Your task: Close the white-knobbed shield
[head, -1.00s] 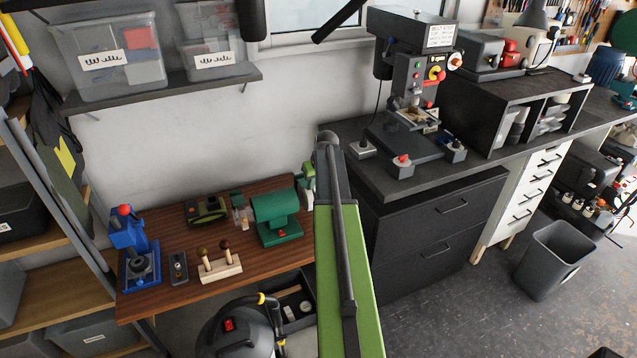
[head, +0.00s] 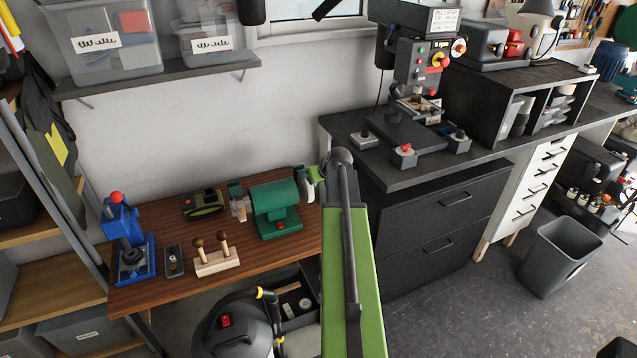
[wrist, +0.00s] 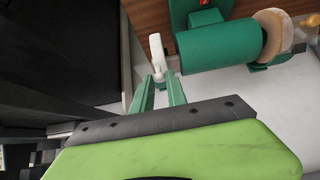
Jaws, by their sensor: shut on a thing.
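The green bench grinder (head: 272,200) stands on the wooden bench; its green housing also shows in the wrist view (wrist: 215,47). A white upright part (wrist: 158,58), which I take to be the shield's white knob, is at the grinder's end nearest my arm. My gripper's two green fingers (wrist: 160,82) close around the lower end of this white part. In the head view my arm largely hides the gripper and that end of the grinder. How far the shield is swung cannot be told. A pale round wheel (wrist: 272,32) shows at the grinder's other end.
The wooden bench (head: 150,290) also holds a blue press (head: 125,240), a block with two knobbed levers (head: 215,262) and a green-black box (head: 204,205). A dark cabinet (head: 430,225) with a drill press (head: 415,75) stands right of my arm. A wall is behind.

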